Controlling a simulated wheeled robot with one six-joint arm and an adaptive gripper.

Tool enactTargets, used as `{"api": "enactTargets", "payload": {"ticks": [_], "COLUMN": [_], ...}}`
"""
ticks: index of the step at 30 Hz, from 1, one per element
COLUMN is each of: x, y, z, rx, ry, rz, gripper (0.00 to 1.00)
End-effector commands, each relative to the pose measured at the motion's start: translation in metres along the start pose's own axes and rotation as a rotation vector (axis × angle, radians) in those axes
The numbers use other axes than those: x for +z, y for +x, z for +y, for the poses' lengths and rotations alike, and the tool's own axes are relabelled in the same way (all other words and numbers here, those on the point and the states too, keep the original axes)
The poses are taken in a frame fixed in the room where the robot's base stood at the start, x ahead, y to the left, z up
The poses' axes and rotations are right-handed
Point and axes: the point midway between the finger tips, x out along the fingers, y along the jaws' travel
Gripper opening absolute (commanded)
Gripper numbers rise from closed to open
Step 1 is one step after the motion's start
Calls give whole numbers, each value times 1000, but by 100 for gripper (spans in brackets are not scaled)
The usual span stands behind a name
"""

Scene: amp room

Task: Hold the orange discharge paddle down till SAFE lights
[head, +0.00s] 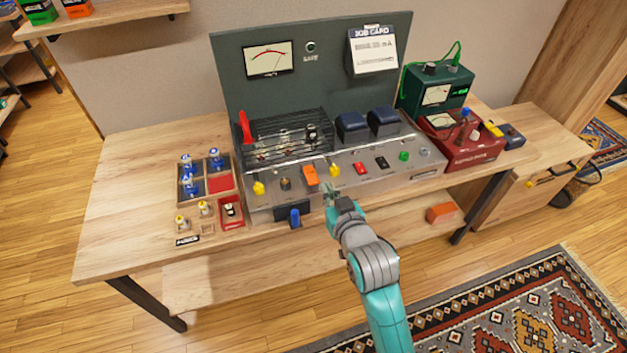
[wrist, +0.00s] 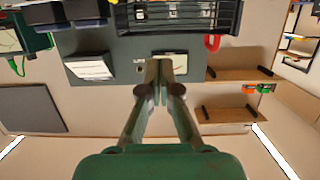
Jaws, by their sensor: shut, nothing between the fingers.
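The orange discharge paddle (head: 311,175) stands on the front deck of the grey amp chassis (head: 350,185), between a dark knob and a yellow knob. My gripper (head: 328,189) is shut and empty, just right of and in front of the paddle at the chassis front edge. I cannot see contact between them. The SAFE lamp (head: 311,47) on the upright panel looks dark. In the wrist view, which is upside down, my shut fingertips (wrist: 159,66) point toward the panel (wrist: 110,55); the paddle does not show there.
A caged section (head: 285,140) with a red handle (head: 245,127) lies behind the paddle. Yellow knobs (head: 335,170) stand close by. A wooden tray (head: 205,180) of tubes sits left. Red (head: 462,140) and green (head: 437,88) meter boxes stand right.

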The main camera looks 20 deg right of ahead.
Motion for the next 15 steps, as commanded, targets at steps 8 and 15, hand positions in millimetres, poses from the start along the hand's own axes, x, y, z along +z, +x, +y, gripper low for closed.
{"api": "enactTargets", "payload": {"ticks": [8, 15], "x": [0, 0], "y": [5, 38], "z": [0, 0], "rx": [0, 0], "ry": [0, 0], "rz": [1, 1], "gripper": [0, 0]}}
